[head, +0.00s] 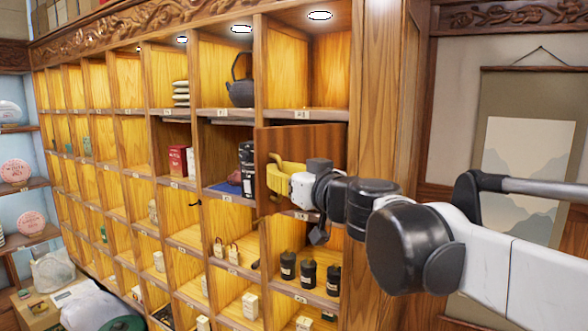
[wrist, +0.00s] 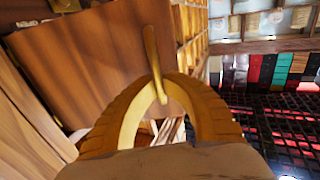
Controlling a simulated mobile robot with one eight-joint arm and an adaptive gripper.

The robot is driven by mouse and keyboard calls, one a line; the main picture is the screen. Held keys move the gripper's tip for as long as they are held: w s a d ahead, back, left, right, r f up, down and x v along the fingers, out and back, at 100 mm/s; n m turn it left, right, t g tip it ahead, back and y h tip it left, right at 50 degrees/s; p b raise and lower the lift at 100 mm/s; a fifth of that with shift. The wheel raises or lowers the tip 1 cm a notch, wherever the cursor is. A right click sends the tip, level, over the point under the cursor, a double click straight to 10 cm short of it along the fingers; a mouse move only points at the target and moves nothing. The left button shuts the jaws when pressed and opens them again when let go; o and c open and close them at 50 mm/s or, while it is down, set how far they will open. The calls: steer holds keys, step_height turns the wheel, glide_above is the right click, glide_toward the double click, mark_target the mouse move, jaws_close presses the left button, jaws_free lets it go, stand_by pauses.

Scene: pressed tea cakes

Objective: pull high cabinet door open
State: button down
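The cabinet door (head: 315,138) is a plain brown wooden panel in the rightmost column of the tall cabinet. It stands ajar, its left edge out from the cabinet front. In the wrist view the door (wrist: 80,65) fills the upper left, with a slim brass handle (wrist: 151,50) near its edge. My gripper (head: 275,172) has curved yellow fingers and is at the door's left part. In the wrist view my gripper (wrist: 161,88) has its fingertips closed around the handle's lower end. In the head view the fingers hide the handle.
Open cubbies (head: 160,205) surround the door. A dark teapot (head: 241,92) stands above left, a dark box (head: 247,158) just left of the door, and black jars (head: 307,273) below. A wooden post (head: 375,90) is close on the right.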

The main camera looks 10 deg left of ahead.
steer(key=shift+v, duration=1.1)
steer(key=c, duration=2.1)
jaws_free()
steer(key=shift+w+d, duration=0.15)
steer(key=shift+d, duration=0.3)
steer(key=o, duration=0.6)
steer(key=shift+a, duration=0.1)
steer(key=shift+c, duration=0.2)
steer(key=v, duration=1.1)
steer(key=shift+s, duration=0.4)
steer(key=shift+f, duration=0.15)
